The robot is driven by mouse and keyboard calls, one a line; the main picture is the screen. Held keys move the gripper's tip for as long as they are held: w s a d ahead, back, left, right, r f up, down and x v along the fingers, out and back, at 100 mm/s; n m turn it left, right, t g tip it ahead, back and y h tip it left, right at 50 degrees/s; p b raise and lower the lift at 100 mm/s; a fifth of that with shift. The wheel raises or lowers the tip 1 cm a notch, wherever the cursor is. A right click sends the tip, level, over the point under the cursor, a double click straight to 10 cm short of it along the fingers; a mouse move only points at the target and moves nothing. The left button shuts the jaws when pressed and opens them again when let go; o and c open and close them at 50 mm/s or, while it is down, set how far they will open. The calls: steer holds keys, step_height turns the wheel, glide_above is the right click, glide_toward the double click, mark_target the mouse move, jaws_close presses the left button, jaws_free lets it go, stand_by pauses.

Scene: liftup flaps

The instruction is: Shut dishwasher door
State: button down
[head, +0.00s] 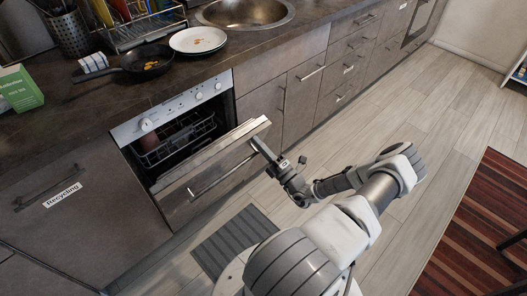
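The dishwasher door (210,175) is partly open, tilted outward from the dishwasher (172,120) under the counter. Its front has a bar handle (222,177). Through the gap I see dark racks (175,140) inside. My gripper (265,150) is at the right end of the door's top edge, on the outer side. Its tip overlaps the door edge in the view, and I cannot tell if it touches. The fingers are small and dark, so I cannot tell whether they are open or shut.
The counter (80,125) above holds a pan (140,65), white plates (198,40), a green box (20,88) and a dish rack (135,25). A grey mat (235,240) lies on the floor below the door. A striped rug (475,235) lies at right. The wooden floor (440,110) between is clear.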

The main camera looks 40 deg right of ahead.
steer(key=w+r+g+p, duration=0.1)
steer(key=w+r+p, duration=0.1)
steer(key=w, duration=0.5)
steer(key=w+r+g+p, duration=0.2)
steer(key=w+r+p, duration=0.1)
steer(key=w, duration=0.4)
steer(key=shift+w+a, duration=0.2)
steer(key=shift+w, duration=0.2)
steer(key=shift+s, duration=0.1)
